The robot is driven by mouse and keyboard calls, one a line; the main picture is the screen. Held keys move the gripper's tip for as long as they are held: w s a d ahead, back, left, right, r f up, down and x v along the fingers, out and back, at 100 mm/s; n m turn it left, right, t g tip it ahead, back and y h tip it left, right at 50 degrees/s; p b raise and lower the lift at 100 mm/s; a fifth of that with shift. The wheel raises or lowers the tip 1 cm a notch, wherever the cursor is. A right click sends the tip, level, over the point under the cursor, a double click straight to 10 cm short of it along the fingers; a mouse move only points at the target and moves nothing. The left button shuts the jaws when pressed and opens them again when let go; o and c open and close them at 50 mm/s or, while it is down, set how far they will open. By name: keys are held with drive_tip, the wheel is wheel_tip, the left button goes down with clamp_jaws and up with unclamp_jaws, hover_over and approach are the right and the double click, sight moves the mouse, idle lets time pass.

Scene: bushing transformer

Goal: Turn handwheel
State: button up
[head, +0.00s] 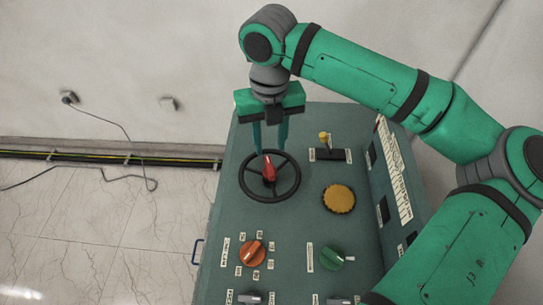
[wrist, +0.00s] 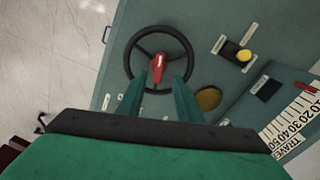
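The handwheel (head: 297,184) is a black ring with spokes and a red piece (head: 269,171) at its middle, on the top of a green-grey console. In the wrist view the handwheel (wrist: 188,58) lies beyond my fingertips, with the red piece (wrist: 157,66) in line with the gap. My gripper (head: 270,150) points down over the far part of the wheel. Its two green fingers are apart, with nothing seen between them but the red piece below or beyond. The wrist view also shows the fingers of my gripper (wrist: 168,82) apart. I cannot tell whether a fingertip touches the wheel.
The console (head: 222,215) also bears a yellow-topped lever (head: 324,138), a round yellow button (head: 339,198), an orange knob (head: 252,253) and a green knob (head: 331,257). A raised panel with a scale (head: 395,172) stands along its right side. Open floor lies to the left.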

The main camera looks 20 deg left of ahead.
sight(270, 165)
drive_tip(key=f, duration=0.7)
drive_tip(key=shift+s+f, duration=0.3)
drive_tip(key=shift+f, duration=0.1)
drive_tip(key=shift+w, duration=0.1)
clamp_jaws()
